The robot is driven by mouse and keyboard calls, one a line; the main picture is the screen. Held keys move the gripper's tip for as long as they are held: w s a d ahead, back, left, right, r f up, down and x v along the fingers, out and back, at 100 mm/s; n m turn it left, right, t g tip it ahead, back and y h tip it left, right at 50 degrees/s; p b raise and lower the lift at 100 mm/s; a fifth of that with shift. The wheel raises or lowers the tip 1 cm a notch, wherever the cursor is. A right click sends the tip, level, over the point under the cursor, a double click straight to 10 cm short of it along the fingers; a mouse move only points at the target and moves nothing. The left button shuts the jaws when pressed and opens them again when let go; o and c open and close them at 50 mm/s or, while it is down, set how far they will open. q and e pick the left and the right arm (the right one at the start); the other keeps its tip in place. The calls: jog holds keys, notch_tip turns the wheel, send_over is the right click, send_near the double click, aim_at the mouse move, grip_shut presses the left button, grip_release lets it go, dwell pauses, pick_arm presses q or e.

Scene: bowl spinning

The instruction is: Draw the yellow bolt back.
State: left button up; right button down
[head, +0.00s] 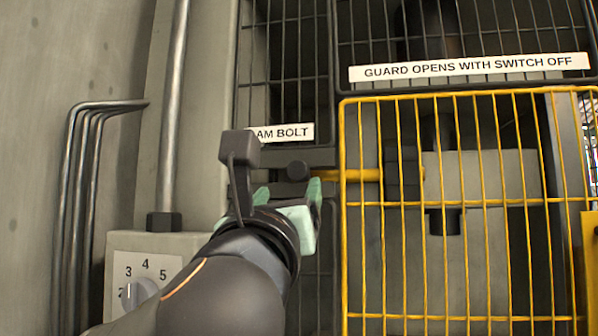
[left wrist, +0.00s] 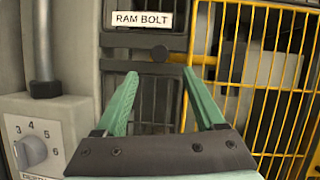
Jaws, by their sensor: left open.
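The yellow bolt (head: 352,175) is a horizontal bar that runs into the yellow mesh guard (head: 344,255). A dark round knob (head: 298,170) shows at the bolt's left, below the "RAM BOLT" label. My left gripper (head: 288,192) is open and empty, with green fingers, just below the knob in the head view. In the left wrist view, the knob (left wrist: 159,53) appears beyond and between the open fingertips (left wrist: 160,76), and a short piece of the yellow bolt (left wrist: 204,58) shows to its right. My left wrist hides part of the label in the head view.
A selector dial (head: 140,293) on a grey box stands at the lower left, with a vertical pipe (head: 175,110) above it. Dark mesh panels (head: 285,65) are behind the knob. A "GUARD OPENS WITH SWITCH OFF" sign (head: 468,67) is above the guard.

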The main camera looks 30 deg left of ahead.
aim_at(297, 172)
pick_arm(q)
jog(key=p+x, duration=0.2)
jog(key=x, duration=0.8)
jog(key=shift+w+r+p, duration=0.15)
jog(key=shift+r+p, duration=0.05)
jog(key=shift+p, duration=0.2)
jog(key=shift+w+a+r, duration=0.1)
jog(key=shift+w+a, duration=0.05)
jog(key=shift+w, duration=0.3)
pick_arm(e)
jog(key=shift+s+d+r, duration=0.3)
jog(key=shift+d+r, duration=0.05)
jog(key=shift+r, duration=0.15)
jog(key=shift+s+d+r, duration=0.25)
jog(key=shift+d+r, duration=0.1)
jog(key=shift+r, duration=0.1)
pick_arm(q)
grip_shut()
pick_arm(e)
jog(key=shift+w+a+r, duration=0.1)
